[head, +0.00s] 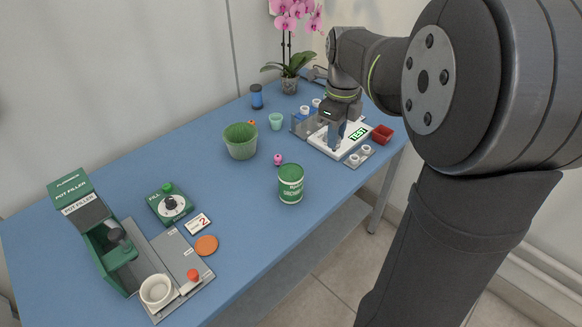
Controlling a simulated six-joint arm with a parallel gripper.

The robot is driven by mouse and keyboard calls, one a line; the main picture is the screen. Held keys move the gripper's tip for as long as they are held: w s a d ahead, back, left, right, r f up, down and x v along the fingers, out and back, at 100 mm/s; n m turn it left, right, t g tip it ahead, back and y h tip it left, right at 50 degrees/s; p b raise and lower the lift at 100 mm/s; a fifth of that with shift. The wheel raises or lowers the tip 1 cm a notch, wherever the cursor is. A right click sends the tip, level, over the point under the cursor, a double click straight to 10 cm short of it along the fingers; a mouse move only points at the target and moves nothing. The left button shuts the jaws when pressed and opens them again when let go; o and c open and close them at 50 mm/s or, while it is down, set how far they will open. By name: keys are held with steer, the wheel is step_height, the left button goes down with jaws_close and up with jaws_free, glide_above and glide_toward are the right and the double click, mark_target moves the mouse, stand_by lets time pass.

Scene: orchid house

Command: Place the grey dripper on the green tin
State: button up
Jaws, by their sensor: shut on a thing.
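The green tin (291,185) stands upright on the blue table near its front edge. My gripper (338,146) is low over the white board marked TEST, behind and right of the tin. It is shut on a small grey thing between its fingers, which I take for the grey dripper. The fingers hide most of it, so its shape and whether it touches the board cannot be told. No other grey dripper can be made out.
A green ribbed pot (240,141), a mint cup (276,121) and a small pink thing (278,159) stand near the tin. A red box (382,134) is at the right, an orchid (290,75) behind. The green pot filler (90,225) is front left.

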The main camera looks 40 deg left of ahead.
steer(key=s+a+f, duration=0.1)
steer(key=a+f, duration=0.1)
steer(key=a, duration=0.1)
steer(key=s+a+f, duration=0.2)
steer(key=a, duration=0.1)
steer(key=s+a+f, duration=0.2)
steer(key=a+f, duration=0.1)
steer(key=a, duration=0.1)
steer(key=shift+f, duration=1.85)
steer(key=shift+f, duration=0.15)
steer(key=o, duration=1)
steer(key=shift+c, duration=0.2)
step_height(320, 180, up, 12)
